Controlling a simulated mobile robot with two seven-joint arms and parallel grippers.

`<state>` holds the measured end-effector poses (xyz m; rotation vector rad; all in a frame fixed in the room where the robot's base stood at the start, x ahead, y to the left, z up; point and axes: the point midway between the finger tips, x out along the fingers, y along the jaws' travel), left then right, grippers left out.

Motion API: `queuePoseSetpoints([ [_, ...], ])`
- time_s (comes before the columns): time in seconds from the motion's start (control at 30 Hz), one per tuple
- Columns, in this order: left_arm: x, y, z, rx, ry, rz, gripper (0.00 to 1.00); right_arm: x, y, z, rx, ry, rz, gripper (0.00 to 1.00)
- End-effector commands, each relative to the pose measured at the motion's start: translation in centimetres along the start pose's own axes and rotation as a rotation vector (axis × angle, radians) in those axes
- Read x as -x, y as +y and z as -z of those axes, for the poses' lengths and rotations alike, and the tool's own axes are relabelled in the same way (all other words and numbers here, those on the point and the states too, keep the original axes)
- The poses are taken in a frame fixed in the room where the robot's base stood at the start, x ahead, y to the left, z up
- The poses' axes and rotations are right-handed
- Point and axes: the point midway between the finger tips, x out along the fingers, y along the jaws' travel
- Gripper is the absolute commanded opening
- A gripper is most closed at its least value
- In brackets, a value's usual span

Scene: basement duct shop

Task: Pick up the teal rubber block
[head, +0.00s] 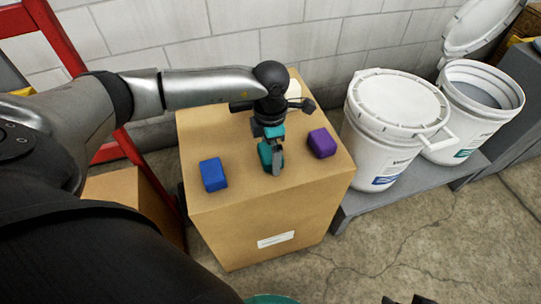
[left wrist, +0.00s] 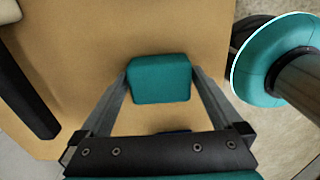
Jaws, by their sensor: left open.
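The teal rubber block (head: 264,153) sits on top of a large cardboard box (head: 215,222), partly hidden by my left gripper. In the left wrist view the teal block (left wrist: 160,78) lies between the two fingertips. My left gripper (head: 273,166) points down over the box top and is open, with one finger on each side of the block. I cannot tell whether the fingers touch it. Two dark tips at the bottom edge of the head view may belong to my right gripper (head: 408,300); their state is unclear.
A blue block (head: 213,175) lies left of the gripper and a purple block (head: 322,143) right of it. A pale object (head: 293,88) is behind my wrist. White buckets (head: 395,130) stand right of the box. A red frame (head: 55,35) is at the left.

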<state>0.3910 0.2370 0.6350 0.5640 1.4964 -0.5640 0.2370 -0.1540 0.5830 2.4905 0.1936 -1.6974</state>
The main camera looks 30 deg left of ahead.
Motion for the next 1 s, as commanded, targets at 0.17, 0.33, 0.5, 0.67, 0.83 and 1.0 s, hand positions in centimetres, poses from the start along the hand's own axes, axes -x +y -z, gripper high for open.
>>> queuePoseSetpoints([
  [0.17, 0.01, -0.01, -0.01, -0.001, 0.0, 0.0, 1.0, 0.04, 0.02, 0.0, 0.0, 0.0, 0.0, 0.47],
  [0.33, 0.03, -0.01, -0.02, -0.001, 0.0, 0.0, 0.82, 0.03, 0.02, -0.01, 0.0, 0.0, 0.0, 0.47],
  [0.5, 0.04, -0.01, -0.02, -0.001, 0.0, 0.0, 0.63, 0.01, 0.02, -0.02, 0.0, 0.0, -0.001, 0.47],
  [0.67, 0.04, -0.01, -0.02, -0.001, 0.0, 0.0, 0.45, 0.0, 0.03, -0.02, 0.0, 0.0, -0.001, 0.47],
  [0.83, 0.06, 0.0, -0.03, -0.001, -0.001, 0.0, 0.34, 0.0, 0.02, -0.02, 0.0, -0.001, -0.001, 0.47],
  [1.0, 0.09, 0.0, -0.03, -0.001, -0.001, 0.0, 0.34, 0.01, 0.02, -0.02, 0.0, -0.001, 0.0, 0.47],
])
